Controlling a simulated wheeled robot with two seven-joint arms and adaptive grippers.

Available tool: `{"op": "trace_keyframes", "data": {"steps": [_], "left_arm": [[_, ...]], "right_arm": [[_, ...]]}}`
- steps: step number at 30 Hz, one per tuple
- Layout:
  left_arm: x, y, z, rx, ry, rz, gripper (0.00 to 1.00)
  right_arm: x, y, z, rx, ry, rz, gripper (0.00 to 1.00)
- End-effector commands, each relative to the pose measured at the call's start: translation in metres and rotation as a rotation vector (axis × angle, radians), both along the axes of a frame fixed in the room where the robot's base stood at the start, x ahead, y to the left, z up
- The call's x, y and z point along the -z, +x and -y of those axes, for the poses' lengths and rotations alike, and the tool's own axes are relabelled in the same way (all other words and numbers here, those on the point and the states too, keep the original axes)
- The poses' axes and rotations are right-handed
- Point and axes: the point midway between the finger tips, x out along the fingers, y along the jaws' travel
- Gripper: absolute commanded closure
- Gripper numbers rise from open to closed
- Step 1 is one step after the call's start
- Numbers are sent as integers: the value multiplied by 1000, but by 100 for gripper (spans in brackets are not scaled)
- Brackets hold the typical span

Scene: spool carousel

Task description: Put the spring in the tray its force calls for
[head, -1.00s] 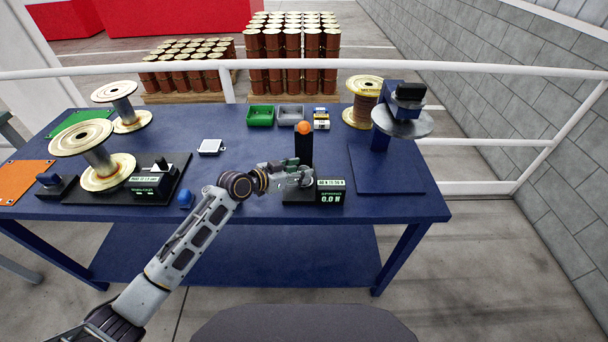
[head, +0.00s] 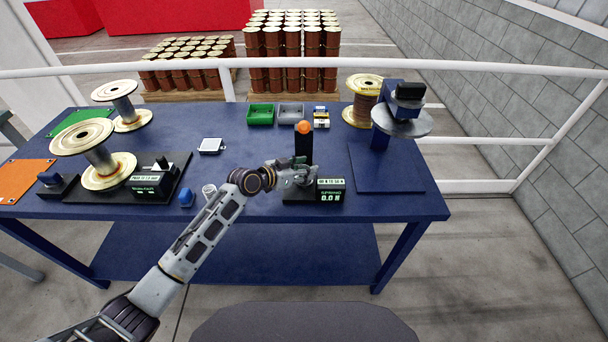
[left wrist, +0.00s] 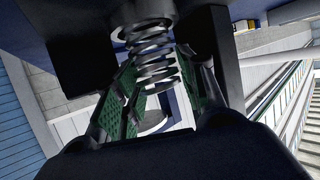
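The spring (left wrist: 152,58) is a dark metal coil in the left wrist view, between the green-padded fingers of my left gripper (left wrist: 158,75). The pads appear to press on its sides. Its upper end in that view lines up with a round metal seat (left wrist: 143,12). In the head view my left gripper (head: 300,170) is at the force tester (head: 304,145), in front of its black column with the orange knob; the spring is too small to make out there. The tester display (head: 331,190) reads 0.0 N. A green tray (head: 261,113) and a grey tray (head: 291,113) stand at the back. My right gripper is out of view.
Small yellow-and-white boxes (head: 321,118) stand right of the trays. A second device with a display (head: 150,185), large spools (head: 97,158) and a blue knob (head: 186,197) are on the left. A disc-topped stand (head: 400,122) is on the right. The table middle is mostly clear.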

Motion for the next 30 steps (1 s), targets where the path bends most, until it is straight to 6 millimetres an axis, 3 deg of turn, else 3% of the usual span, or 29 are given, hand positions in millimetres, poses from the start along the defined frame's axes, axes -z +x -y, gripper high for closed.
{"op": "trace_keyframes", "data": {"steps": [1,6,17,30], "left_arm": [[0,0,0,0,0,0,70],[0,0,0,0,0,0,92],[-4,0,0,0,0,1,92],[-34,-2,-3,-1,2,1,92]], "right_arm": [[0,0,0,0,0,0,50],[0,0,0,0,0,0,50],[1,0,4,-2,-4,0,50],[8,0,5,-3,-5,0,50]]}}
